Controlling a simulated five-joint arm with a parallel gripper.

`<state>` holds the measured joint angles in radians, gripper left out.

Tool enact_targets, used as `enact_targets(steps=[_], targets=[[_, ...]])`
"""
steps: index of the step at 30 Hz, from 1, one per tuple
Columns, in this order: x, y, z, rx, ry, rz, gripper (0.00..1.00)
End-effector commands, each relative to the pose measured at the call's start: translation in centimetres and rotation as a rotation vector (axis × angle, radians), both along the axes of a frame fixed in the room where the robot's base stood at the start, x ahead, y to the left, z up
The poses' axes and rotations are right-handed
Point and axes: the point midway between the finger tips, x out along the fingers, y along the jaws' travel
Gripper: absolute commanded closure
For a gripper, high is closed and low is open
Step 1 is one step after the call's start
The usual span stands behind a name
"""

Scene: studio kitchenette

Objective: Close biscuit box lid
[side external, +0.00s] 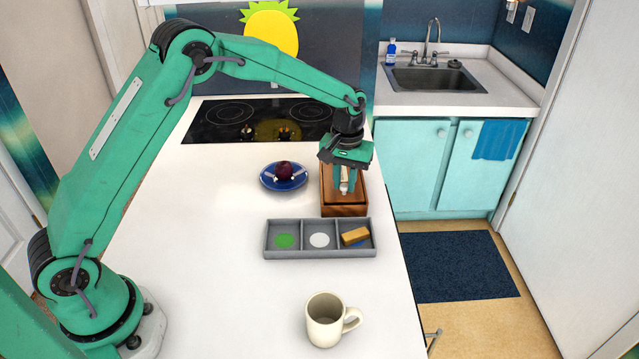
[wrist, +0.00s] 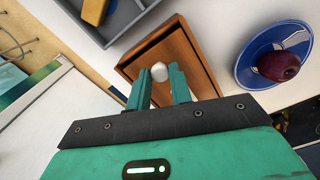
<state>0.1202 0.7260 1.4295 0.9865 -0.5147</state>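The biscuit box (side external: 344,210) is a brown wooden box near the right edge of the white counter. It also shows in the wrist view (wrist: 198,68), below my fingers. A small white knob (wrist: 160,72) stands out against the wood; I take it to be on the lid. My gripper (side external: 346,188) points down over the box. In the wrist view its two green fingers (wrist: 160,80) are apart, with the knob between or just beyond their tips. I cannot tell whether they touch it. My gripper hides part of the box, and how far the lid is open is unclear.
A blue plate (side external: 266,183) with a dark red fruit (side external: 284,171) sits left of the box. A cream mug (side external: 325,322) stands nearer. The counter's left part is clear.

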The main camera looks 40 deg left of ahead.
Motion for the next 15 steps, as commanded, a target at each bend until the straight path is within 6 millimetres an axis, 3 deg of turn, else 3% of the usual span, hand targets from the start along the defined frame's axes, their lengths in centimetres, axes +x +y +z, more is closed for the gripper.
enact_targets(steps=[15], targets=[[-1.0, -1.0, 0.1, 0.000, -0.002, 0.000, 1.00]])
